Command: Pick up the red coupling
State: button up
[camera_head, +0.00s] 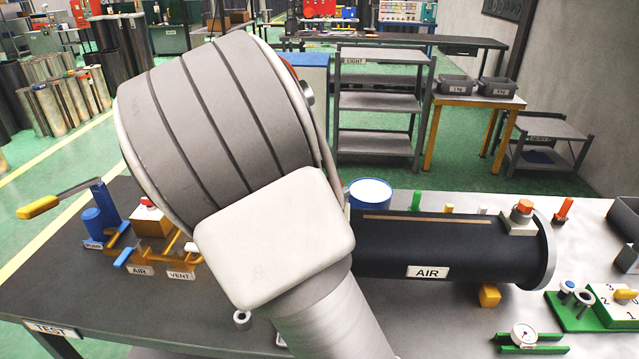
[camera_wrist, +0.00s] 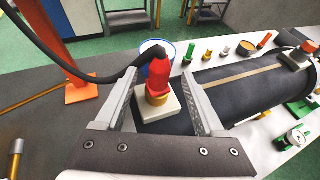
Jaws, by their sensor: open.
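The red coupling (camera_wrist: 160,76) stands upright in the wrist view on a brass-coloured fitting (camera_wrist: 157,97). The fitting sits on a pale block (camera_wrist: 160,115) on the dark AIR cylinder (camera_wrist: 235,88). A black hose (camera_wrist: 72,70) runs from the coupling's top to the upper left. My gripper (camera_wrist: 161,84) is open, with one finger on each side of the coupling and visible gaps between. In the head view my arm hides the coupling and my gripper; the cylinder (camera_head: 450,245) shows to the right of my arm.
An orange post (camera_wrist: 62,45) stands left of the gripper. A blue-rimmed round container (camera_head: 370,192) is behind the cylinder. A second block with a red-orange top (camera_head: 523,212) sits at the cylinder's right end. A gauge (camera_head: 524,334) and a green numbered fixture (camera_head: 612,303) are at the right.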

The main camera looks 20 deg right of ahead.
aim_at(340, 187)
jog(key=shift+x, duration=3.5)
jog(key=shift+a+f, duration=0.1)
jog(key=shift+f, duration=0.05)
jog(key=shift+c, duration=0.3)
grip_shut()
